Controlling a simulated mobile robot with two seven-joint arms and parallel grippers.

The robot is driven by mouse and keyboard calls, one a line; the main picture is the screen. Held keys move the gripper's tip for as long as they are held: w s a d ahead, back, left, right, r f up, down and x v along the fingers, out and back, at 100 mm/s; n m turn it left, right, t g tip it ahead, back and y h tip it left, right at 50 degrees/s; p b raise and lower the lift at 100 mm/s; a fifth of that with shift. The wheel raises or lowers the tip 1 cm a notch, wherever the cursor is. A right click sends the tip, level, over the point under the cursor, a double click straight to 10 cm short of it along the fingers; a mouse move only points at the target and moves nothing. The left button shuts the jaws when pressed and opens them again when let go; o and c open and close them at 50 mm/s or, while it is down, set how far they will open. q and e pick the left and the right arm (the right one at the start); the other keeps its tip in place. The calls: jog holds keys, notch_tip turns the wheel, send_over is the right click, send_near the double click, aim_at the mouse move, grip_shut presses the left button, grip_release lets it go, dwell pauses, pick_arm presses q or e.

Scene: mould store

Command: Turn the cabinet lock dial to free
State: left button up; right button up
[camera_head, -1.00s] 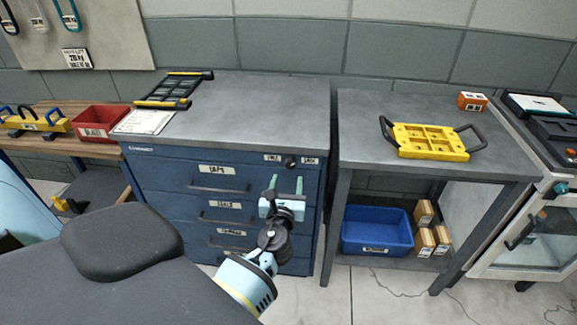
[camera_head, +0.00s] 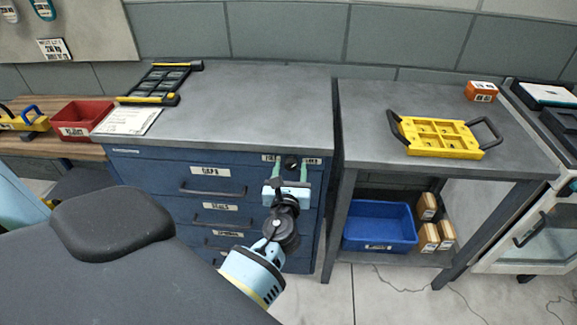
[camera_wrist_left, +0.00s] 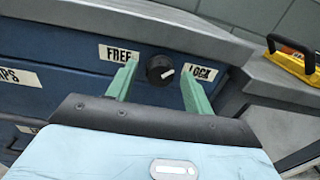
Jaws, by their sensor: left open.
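The lock dial (camera_wrist_left: 159,68) is a round black knob with a pale pointer mark on the blue cabinet's front. In the left wrist view it sits between a FREE label (camera_wrist_left: 119,54) on the left and a LOCK label (camera_wrist_left: 204,73) on the right. The mark points right, toward LOCK. In the head view the dial (camera_head: 291,163) shows at the cabinet's upper right. My left gripper (camera_head: 290,171) is open, its green fingers on either side of the dial in the picture. The dial shows between the fingertips in the left wrist view (camera_wrist_left: 156,80); contact is not visible. My right gripper is out of view.
The blue drawer cabinet (camera_head: 150,182) has labelled drawers with bar handles. A grey table (camera_head: 370,130) with a yellow mould (camera_head: 440,136) stands to the right, a blue bin (camera_head: 379,228) below it. A red bin (camera_head: 80,118) is at left. The cabinet's top is mostly clear.

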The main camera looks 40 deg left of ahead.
pick_arm(q)
jog(key=shift+d+r, duration=0.1)
jog(key=shift+c, duration=0.4)
jog(key=c, duration=0.9)
